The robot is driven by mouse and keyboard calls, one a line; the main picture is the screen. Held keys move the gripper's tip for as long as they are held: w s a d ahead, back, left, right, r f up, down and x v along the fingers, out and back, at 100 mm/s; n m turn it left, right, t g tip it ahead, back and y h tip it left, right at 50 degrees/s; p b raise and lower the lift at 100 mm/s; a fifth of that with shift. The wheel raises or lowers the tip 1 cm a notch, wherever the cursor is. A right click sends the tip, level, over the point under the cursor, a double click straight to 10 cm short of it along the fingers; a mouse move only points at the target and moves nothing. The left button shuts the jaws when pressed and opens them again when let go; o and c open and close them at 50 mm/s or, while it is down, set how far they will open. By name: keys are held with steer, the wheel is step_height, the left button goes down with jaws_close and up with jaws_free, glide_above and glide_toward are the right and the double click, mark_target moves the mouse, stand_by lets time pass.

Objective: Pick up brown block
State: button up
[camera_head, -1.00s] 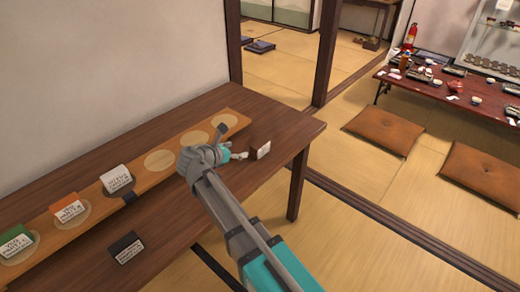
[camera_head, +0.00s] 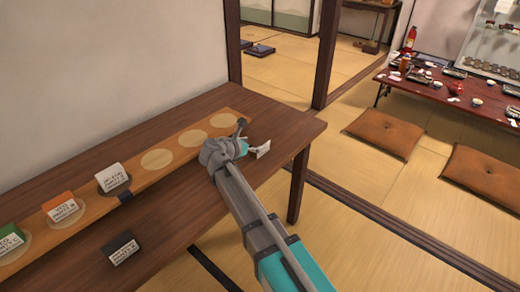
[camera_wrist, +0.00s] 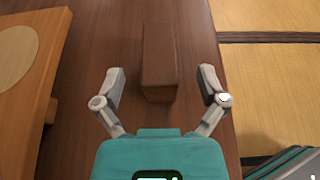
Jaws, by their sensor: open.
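The brown block (camera_wrist: 159,58) stands on the dark wooden table in the wrist view, just beyond and between my fingertips. My gripper (camera_wrist: 160,90) is open, with one finger on each side of the block's near end and gaps on both sides. In the head view my gripper (camera_head: 250,148) is over the right end of the table. There the block's white labelled face (camera_head: 263,150) shows, and the rest of it is mostly hidden behind my gripper.
A raised wooden board (camera_head: 140,178) with pale round spots runs along the table (camera_head: 190,205). White (camera_head: 112,178), orange-topped (camera_head: 62,207), green-topped (camera_head: 9,238) blocks stand on it. A black block (camera_head: 122,249) is in front. The table's right edge is close to the brown block.

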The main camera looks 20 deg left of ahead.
mark_target(258, 143)
steer(key=shift+b+x, duration=1.05)
steer(key=shift+x, duration=1.55)
steer(key=c, duration=1.2)
